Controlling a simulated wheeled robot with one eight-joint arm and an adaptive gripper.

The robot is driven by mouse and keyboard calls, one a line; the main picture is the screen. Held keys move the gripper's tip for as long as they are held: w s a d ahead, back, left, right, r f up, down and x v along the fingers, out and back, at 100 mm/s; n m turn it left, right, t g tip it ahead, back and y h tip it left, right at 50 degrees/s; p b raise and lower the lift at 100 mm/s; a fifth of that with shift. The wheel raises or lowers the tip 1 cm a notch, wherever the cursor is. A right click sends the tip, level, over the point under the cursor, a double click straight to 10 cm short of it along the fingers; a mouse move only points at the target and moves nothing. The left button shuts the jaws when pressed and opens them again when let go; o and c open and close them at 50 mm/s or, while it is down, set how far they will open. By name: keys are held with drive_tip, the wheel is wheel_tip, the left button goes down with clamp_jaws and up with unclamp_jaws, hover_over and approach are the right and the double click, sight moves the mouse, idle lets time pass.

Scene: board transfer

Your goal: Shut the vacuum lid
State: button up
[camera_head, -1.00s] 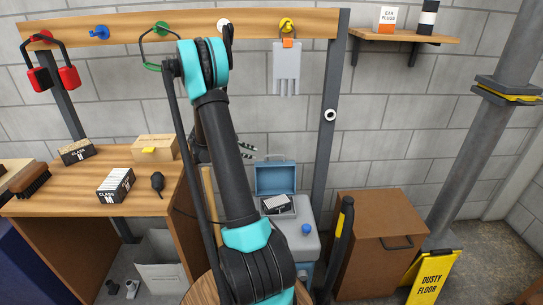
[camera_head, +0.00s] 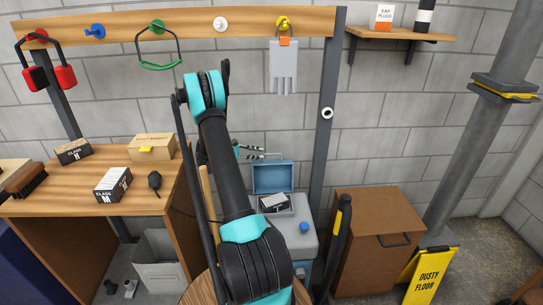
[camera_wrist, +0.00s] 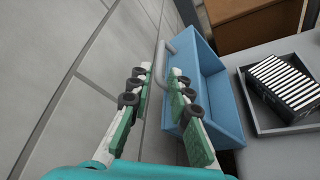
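The vacuum (camera_head: 311,243) is a grey box with a blue lid (camera_head: 272,177) standing open at its back, against the wall. In the wrist view the lid (camera_wrist: 222,98) shows as a hollow blue tray with a grey bar handle (camera_wrist: 160,80). A filter with black and white pleats (camera_wrist: 285,85) sits in the opening; it also shows in the head view (camera_head: 274,203). My gripper (camera_head: 262,153) is beside the lid's upper edge. In the wrist view its fingers (camera_wrist: 158,75) are apart, with the handle showing between their tips. I cannot tell whether they touch it.
A wooden bench (camera_head: 75,198) with boxes stands at the left. A brown cabinet (camera_head: 375,240) and a yellow floor sign (camera_head: 430,277) stand at the right. A dark post with a yellow band (camera_head: 340,240) rises close to the vacuum's right. The block wall is close behind the lid.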

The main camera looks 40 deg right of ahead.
drive_tip(key=shift+x, duration=3.85)
clamp_jaws()
